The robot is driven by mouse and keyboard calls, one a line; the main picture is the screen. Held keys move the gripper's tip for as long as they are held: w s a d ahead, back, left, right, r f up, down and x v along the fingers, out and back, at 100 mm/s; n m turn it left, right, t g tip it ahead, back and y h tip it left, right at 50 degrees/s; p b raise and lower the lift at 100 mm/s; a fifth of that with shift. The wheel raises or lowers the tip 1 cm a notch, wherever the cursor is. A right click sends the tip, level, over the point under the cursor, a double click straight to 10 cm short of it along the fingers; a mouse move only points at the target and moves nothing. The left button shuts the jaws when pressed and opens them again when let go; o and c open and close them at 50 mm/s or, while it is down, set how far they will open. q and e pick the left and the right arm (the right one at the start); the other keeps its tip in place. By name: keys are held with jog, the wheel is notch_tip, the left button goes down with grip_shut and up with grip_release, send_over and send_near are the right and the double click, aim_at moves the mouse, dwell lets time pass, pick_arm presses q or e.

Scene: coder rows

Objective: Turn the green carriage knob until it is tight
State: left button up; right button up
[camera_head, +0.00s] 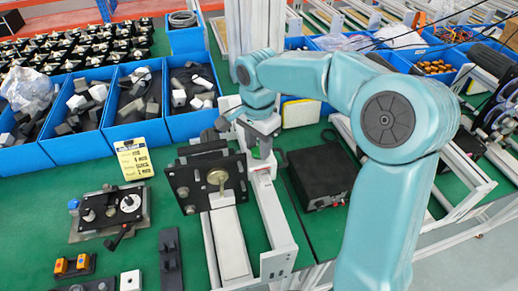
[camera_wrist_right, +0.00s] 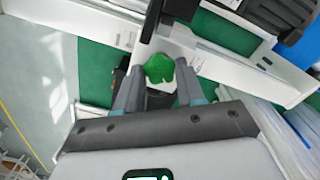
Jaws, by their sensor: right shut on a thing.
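The green carriage knob (camera_wrist_right: 160,68) sits between the two fingers of my right gripper (camera_wrist_right: 158,82) in the right wrist view. The fingers are closed on its opposite sides. The carriage bears a black upright plate (camera_head: 183,186) with a round brass-coloured part (camera_head: 217,177). It stands over the white rail (camera_head: 230,245). My left gripper is not in view.
A black box (camera_head: 318,175) stands close to the right of the rail. Blue bins (camera_head: 75,145) of parts line the back.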

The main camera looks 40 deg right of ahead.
jog(key=m, duration=0.6)
jog(key=shift+b, duration=0.3)
jog(key=m, duration=0.3)
jog(key=shift+f+b, duration=0.1)
jog(key=shift+b, duration=0.2)
jog(key=o, duration=1)
jog(key=shift+o, duration=0.2)
jog(key=shift+a, duration=0.1)
notch_tip(320, 180, up, 5)
jog(key=p, duration=0.4)
